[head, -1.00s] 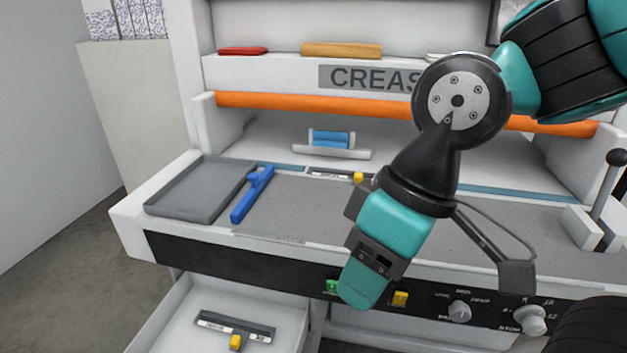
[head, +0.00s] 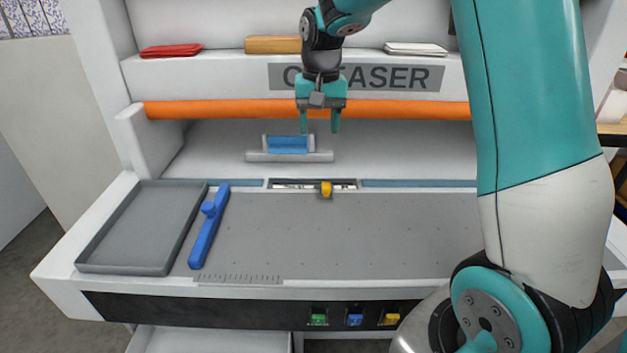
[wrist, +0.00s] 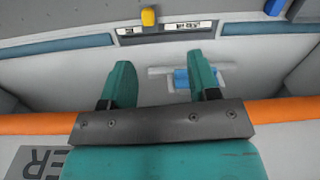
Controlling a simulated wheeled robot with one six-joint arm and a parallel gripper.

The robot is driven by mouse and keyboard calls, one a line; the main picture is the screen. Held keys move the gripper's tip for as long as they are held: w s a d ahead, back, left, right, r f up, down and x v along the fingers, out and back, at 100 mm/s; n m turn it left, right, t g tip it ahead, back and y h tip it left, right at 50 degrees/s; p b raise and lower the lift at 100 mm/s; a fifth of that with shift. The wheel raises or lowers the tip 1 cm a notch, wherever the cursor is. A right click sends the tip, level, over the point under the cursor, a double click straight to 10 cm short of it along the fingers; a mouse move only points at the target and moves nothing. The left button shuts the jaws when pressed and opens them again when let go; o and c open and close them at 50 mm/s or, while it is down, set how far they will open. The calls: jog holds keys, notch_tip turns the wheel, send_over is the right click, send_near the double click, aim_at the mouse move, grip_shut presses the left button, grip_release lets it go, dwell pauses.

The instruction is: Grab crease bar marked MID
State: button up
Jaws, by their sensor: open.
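A crease bar (head: 290,185) with a yellow tab (head: 326,189) lies in a slot at the back of the grey bed. In the wrist view the bar (wrist: 180,28) shows white labels and its yellow tab (wrist: 148,17) upside down; I cannot read the labels surely. My gripper (head: 320,124) is open and empty, pointing down in front of the orange roller, above and behind the slot. In the wrist view its two fingers (wrist: 160,68) are apart with nothing between them.
A blue roll on a white holder (head: 287,145) stands close to my fingers. The orange roller (head: 220,109) runs across. A blue handled tool (head: 208,228) and grey tray (head: 140,235) lie left. An open drawer (head: 210,341) shows below. The grey bed (head: 370,235) is clear.

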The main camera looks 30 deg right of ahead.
jog(key=w+d+f+m, duration=0.1)
jog(key=d, duration=0.2)
jog(key=p, duration=0.2)
send_over(326, 184)
notch_tip(326, 184, down, 11)
jog(key=shift+w+a+f, duration=0.15)
jog(key=f, duration=0.2)
jog(key=f+p, duration=0.1)
jog(key=f, duration=0.2)
jog(key=shift+s+f, duration=0.2)
jog(key=shift+f, duration=0.1)
jog(key=shift+c, duration=0.2)
grip_shut()
